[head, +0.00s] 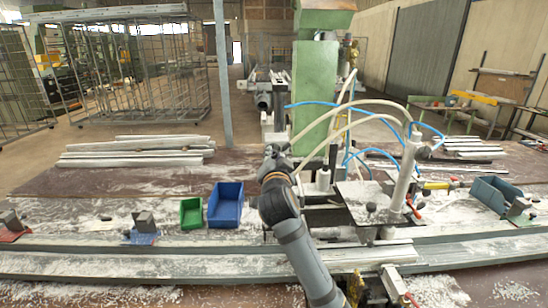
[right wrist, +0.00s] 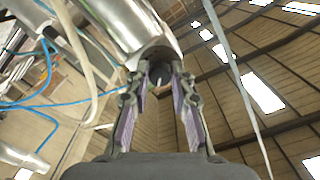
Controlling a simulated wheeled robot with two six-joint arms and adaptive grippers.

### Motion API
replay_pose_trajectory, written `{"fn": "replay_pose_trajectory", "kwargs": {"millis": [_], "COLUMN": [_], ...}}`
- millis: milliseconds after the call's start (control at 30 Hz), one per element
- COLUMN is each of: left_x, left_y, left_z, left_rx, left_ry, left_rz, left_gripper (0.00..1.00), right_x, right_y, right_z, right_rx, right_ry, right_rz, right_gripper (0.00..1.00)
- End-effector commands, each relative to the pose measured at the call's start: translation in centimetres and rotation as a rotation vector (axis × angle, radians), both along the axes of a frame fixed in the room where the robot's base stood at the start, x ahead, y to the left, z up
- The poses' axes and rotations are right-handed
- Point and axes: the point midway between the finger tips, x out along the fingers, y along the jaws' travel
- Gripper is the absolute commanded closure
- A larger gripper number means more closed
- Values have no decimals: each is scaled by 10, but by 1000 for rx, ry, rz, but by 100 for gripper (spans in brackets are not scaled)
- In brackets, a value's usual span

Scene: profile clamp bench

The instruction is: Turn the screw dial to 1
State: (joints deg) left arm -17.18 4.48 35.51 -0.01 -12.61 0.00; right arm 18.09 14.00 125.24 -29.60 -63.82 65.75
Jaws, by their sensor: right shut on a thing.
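My right gripper (head: 279,150) is raised in front of the green machine column in the head view, with its arm coming up from the bottom middle. In the right wrist view the gripper (right wrist: 157,82) has its two purple-padded fingers on either side of a dark round end piece (right wrist: 158,66) of a shiny metal cylinder (right wrist: 132,22). It is shut on this piece, which seems to be the screw dial. No numbers or pointer on it can be read. In the head view the dial is hidden by the gripper. My left gripper does not show.
The green machine column (head: 322,85) stands just behind. Blue and pale hoses (head: 385,108) arch to the right of the gripper beside a white upright cylinder (head: 405,170). A blue bin (head: 226,205) and a green bin (head: 191,213) stand left of my arm on the dusty bench.

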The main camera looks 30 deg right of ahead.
Motion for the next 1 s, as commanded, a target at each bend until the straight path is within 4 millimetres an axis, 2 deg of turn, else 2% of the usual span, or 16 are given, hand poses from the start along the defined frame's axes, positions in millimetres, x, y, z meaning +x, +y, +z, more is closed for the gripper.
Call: {"fn": "replay_pose_trajectory", "kwargs": {"millis": [700,733,900,1000], "left_x": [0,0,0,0], "left_y": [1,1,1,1], "left_z": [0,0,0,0], "left_rx": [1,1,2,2], "left_ry": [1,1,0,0], "left_rz": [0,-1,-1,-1], "left_gripper": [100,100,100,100], "right_x": [0,0,0,0], "right_y": [0,0,0,0], "right_z": [-1,-1,-1,-1], "right_rx": [1,1,1,1], "right_ry": [2,2,2,1], "right_rz": [0,0,0,0], "right_gripper": [100,76,54,54]}}
